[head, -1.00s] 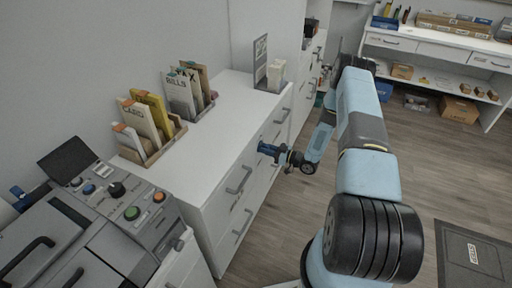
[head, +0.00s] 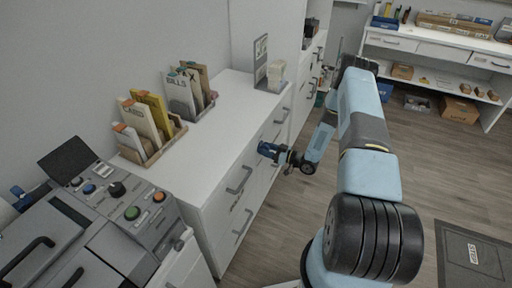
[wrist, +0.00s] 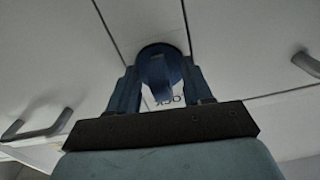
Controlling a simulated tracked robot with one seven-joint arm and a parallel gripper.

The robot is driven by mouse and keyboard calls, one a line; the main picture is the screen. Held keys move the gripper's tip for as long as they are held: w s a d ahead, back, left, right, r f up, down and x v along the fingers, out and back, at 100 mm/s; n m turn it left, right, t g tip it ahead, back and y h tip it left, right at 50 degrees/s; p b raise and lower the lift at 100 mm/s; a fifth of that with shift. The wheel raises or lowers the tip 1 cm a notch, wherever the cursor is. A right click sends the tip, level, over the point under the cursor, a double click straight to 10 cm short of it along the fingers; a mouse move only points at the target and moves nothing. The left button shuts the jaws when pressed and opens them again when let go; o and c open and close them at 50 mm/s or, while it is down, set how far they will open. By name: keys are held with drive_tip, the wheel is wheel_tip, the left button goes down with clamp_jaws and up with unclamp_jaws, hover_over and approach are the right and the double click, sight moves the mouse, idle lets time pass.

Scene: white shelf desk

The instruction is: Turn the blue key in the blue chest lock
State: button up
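The blue key (wrist: 161,84) stands out from the round, dark blue lock (wrist: 160,52) on a white drawer front in the wrist view. My gripper (wrist: 161,82) has one blue finger on each side of the key. Gaps show between the fingers and the key, so the gripper looks open around it. The fingertips reach the lower rim of the lock. In the head view my gripper (head: 266,149) is up against the white cabinet front, and it hides the key and lock there.
The white cabinet (head: 228,125) has bar handles (head: 239,180) close to my gripper; one handle (wrist: 38,125) shows at left in the wrist view. Card holders (head: 150,131) stand on top. A grey control panel (head: 120,205) is at the near left.

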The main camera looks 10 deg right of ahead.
drive_tip(key=shift+d, duration=0.1)
idle(0.4)
drive_tip(key=shift+v, duration=2.95)
drive_tip(key=v, duration=1.3)
drive_tip(key=shift+s+d, duration=0.2)
drive_tip(key=shift+d, duration=0.1)
